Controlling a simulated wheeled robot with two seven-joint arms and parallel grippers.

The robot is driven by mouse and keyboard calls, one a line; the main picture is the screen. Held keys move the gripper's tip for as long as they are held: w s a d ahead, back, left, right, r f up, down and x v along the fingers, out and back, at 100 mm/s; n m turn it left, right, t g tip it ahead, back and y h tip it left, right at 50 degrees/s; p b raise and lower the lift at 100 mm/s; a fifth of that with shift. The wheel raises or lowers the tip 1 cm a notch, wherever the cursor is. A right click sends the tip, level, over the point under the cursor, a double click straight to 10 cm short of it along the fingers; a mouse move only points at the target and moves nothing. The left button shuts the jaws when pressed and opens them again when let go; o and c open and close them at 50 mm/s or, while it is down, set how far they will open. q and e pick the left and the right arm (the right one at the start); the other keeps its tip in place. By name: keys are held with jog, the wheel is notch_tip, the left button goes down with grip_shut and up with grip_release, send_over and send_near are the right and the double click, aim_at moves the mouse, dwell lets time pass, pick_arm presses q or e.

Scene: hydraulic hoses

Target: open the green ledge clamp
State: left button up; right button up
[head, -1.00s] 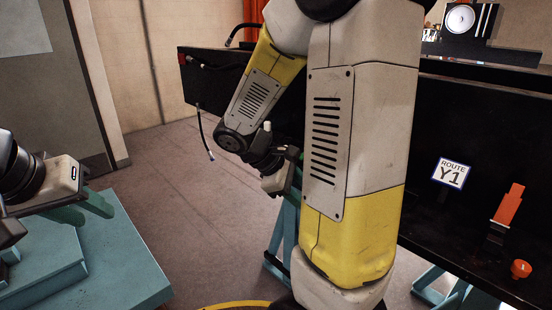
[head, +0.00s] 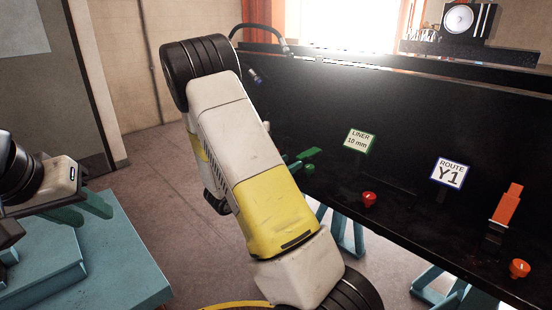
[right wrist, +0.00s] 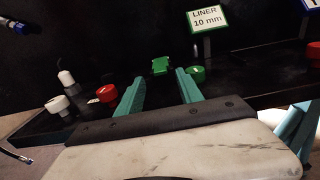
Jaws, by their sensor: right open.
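The green ledge clamp (head: 308,153) is on the dark ledge, left of the LINER 10 mm sign, partly hidden by my right arm in the head view. In the right wrist view the green clamp (right wrist: 160,66) shows just beyond and between my fingertips. My right gripper (right wrist: 159,77) is open, with nothing seen between its teal fingers. My arm hides most of it in the head view. A green knob (right wrist: 196,75) sits right of the clamp, close to the right finger. My left gripper (head: 82,209) is open and empty over the teal bench at left.
An orange clamp (head: 507,205) and red knobs (head: 369,200) are further right. White fittings (right wrist: 57,104) and a red knob (right wrist: 107,93) lie left of my right gripper. A hose (head: 262,33) hangs behind.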

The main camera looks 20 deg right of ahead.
aim_at(309, 154)
jog(key=shift+x, duration=1.75)
jog(key=shift+c, duration=0.2)
grip_shut()
